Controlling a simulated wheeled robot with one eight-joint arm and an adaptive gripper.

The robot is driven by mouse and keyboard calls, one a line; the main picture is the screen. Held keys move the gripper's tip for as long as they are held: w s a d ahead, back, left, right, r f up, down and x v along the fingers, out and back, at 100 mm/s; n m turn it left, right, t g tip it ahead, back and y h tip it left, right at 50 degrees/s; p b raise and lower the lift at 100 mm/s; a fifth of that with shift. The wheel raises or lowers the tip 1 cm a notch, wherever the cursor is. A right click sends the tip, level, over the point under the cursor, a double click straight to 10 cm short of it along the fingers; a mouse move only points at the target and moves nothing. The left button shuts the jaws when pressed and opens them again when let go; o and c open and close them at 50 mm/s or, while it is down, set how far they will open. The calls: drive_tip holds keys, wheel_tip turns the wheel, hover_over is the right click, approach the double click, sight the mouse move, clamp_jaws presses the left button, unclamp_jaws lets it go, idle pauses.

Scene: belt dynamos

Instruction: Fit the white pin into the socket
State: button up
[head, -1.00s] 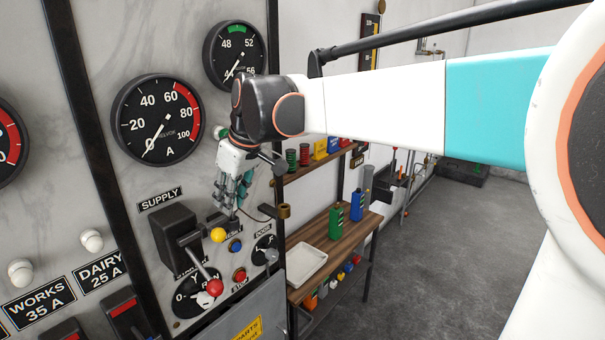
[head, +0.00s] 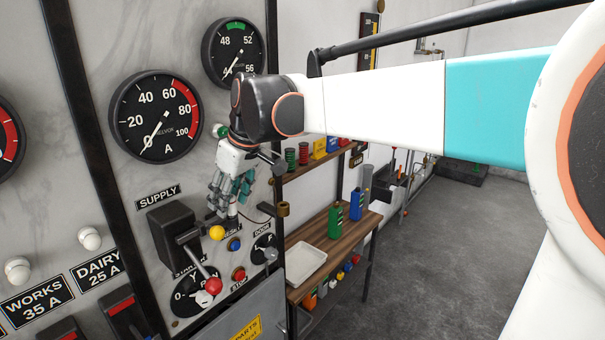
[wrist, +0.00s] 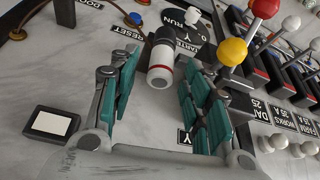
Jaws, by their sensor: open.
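The white pin (wrist: 158,76) shows in the wrist view as a white-ended cylinder with a red band and a black rear body. It lies between the two teal fingers of my gripper (wrist: 159,66), with a visible space on each side. The fingers are open and do not visibly close on it. I cannot pick out the socket for certain; the pin's black end meets clutter near the RESET label.
A yellow knob (wrist: 232,51) and a red knob (wrist: 264,8) stick out close to the right-hand finger. A brown cable (wrist: 68,12) hangs at the upper left. A black-framed plate (wrist: 54,124) is beside the left-hand finger. A workbench with a white tray (head: 305,263) stands right of the panel.

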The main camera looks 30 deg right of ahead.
drive_tip(key=v, duration=1.1)
drive_tip(key=shift+s+r, duration=0.2)
drive_tip(key=shift+s, duration=0.05)
